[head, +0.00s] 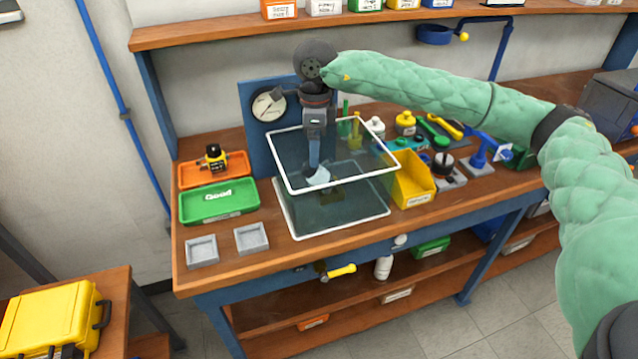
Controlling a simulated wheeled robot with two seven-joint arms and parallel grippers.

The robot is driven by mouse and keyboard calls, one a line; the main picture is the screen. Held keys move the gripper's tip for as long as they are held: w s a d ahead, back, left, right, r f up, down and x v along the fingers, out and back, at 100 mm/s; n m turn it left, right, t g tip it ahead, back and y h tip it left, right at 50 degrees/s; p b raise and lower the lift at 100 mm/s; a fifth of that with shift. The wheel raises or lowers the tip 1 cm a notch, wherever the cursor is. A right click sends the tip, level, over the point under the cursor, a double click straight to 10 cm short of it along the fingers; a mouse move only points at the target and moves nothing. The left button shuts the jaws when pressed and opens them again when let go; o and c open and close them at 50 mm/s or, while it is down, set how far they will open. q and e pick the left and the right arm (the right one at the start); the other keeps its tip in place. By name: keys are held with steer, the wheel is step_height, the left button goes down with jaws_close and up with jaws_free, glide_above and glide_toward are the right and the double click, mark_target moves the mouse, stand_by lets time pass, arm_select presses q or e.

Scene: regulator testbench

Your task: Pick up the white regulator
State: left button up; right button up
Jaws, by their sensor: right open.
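My right gripper (314,165) points down behind a clear, white-edged panel (281,159) above the bench. Its jaws are open. A small white piece (318,177) shows right at its fingertips, seen through the panel; I cannot tell whether it is the white regulator or whether the fingers touch it. Another small white, knobbed item (375,126) stands behind the panel to the right of the gripper, beside a yellow one (405,122); it may be the white regulator. My left gripper is not in view.
A blue board with a gauge (268,106) stands left of the gripper. An orange tray (186,180) holding a black-and-yellow part, a green "Good" tray (218,203) and two grey square dishes (202,250) lie left. A yellow bin (413,180) stands right. A shelf (220,32) runs above.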

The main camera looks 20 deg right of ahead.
mark_target(316, 172)
steer(key=shift+d+f, duration=0.15)
steer(key=shift+f, duration=0.3)
steer(key=shift+f+p, duration=0.4)
steer(key=shift+f, duration=0.4)
steer(key=shift+s+f+p, duration=0.2)
steer(key=shift+f+p, duration=0.25)
steer(key=shift+f, duration=0.15)
steer(key=f, duration=0.1)
steer(key=f+p, duration=0.1)
steer(key=f, duration=0.2)
steer(key=shift+s+f, duration=0.15)
steer(key=shift+s, duration=0.1)
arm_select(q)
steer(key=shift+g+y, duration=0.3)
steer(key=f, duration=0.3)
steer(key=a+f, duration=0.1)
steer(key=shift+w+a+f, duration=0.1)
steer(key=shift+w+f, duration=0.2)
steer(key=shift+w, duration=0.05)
arm_select(e)
steer(key=shift+c, duration=0.4)
steer(key=c, duration=1.4)
steer(key=shift+o, duration=0.2)
